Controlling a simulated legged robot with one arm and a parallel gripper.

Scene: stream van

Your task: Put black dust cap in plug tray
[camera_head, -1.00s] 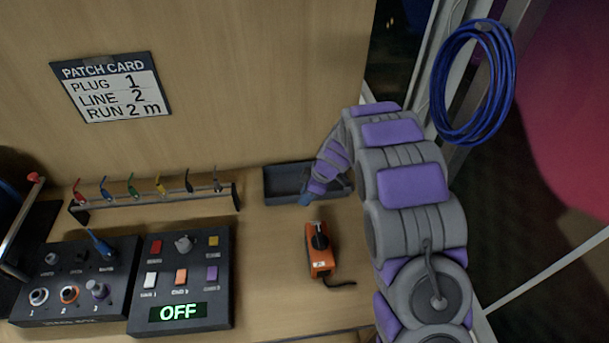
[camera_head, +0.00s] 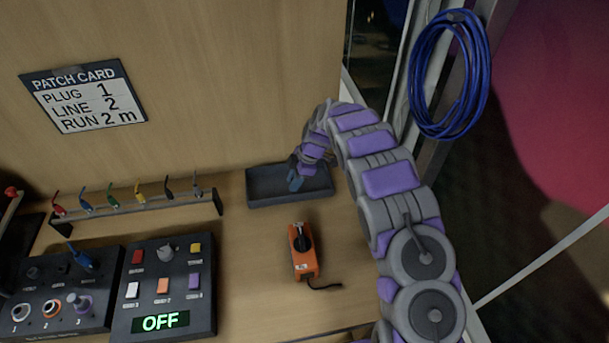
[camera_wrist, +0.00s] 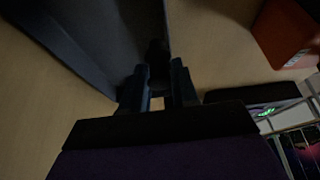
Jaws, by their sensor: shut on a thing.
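The plug tray (camera_head: 262,199) is a shallow dark grey tray on the wooden desk, against the back panel. My gripper (camera_head: 295,184) reaches down over the tray in the head view, its tip within the tray's outline. In the wrist view my gripper (camera_wrist: 160,84) is shut on a small dark thing, which I take for the black dust cap (camera_wrist: 156,52). The cap is dim against the dark tray (camera_wrist: 100,30), near its edge. I cannot tell whether it touches the tray. The cap is hidden in the head view.
An orange device (camera_head: 303,262) with a black top and a cable lies in front of the tray. A rack (camera_head: 140,214) of coloured plugs stands to the left. A black control box (camera_head: 165,285) shows OFF. A blue cable coil (camera_head: 449,75) hangs at right.

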